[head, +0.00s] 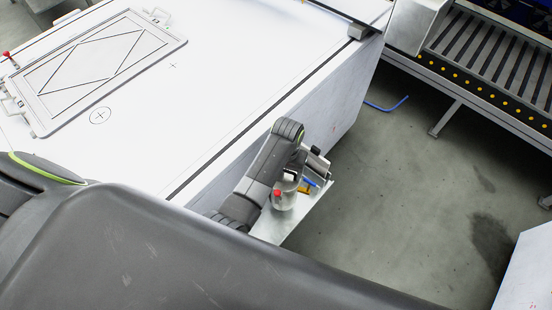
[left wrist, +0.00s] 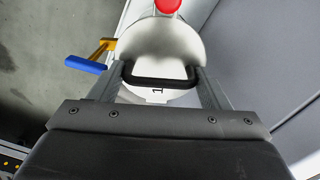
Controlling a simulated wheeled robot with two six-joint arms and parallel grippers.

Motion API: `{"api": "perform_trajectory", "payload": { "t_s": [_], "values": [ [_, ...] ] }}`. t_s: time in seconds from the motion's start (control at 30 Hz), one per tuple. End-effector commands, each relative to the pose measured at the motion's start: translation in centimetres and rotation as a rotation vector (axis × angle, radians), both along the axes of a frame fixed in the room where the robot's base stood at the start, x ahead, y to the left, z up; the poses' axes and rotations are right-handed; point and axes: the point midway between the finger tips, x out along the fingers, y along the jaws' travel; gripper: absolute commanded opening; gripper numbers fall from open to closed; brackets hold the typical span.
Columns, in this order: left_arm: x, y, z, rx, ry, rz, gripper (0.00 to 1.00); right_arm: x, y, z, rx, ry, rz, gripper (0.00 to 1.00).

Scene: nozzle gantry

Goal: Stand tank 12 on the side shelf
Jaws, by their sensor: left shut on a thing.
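The tank (head: 284,201) is a pale grey cylinder with a red cap, upright at the side shelf (head: 275,230), a pale plate beside the bench wall. I cannot tell whether the tank's base touches the shelf. My left gripper (head: 291,177) is at the tank's top. In the left wrist view the tank (left wrist: 160,45) shows its red cap and a black handle, with my left gripper (left wrist: 161,76) shut on that handle. Only a "1" of its number is readable; the rest is hidden. My right gripper is in neither view.
A blue-handled, orange-yellow part (left wrist: 84,64) sits close beside the tank. The white bench (head: 215,90) carries a framed plate (head: 100,75) and printed marks. A roller conveyor (head: 490,60) stands at upper right. The floor right of the shelf is mostly clear, with a blue piece (head: 388,107).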

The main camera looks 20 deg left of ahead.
Motion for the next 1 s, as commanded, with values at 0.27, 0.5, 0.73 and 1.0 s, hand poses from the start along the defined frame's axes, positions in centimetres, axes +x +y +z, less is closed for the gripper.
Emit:
{"api": "perform_trajectory", "payload": {
  "t_s": [0.27,0.5,0.73,1.0],
  "values": [
    [0.3,0.0,-2.5,-0.001,-0.007,0.001,0.00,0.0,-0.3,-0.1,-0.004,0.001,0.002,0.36],
    [0.2,0.0,-4.3,-0.001,-0.005,0.000,0.00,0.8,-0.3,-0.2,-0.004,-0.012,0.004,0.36],
    [0.3,0.0,-6.4,-0.001,-0.007,0.000,0.00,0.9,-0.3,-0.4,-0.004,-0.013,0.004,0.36],
    [0.3,0.0,-6.8,-0.002,-0.008,0.001,0.00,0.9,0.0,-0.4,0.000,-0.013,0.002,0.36]
  ]
}}
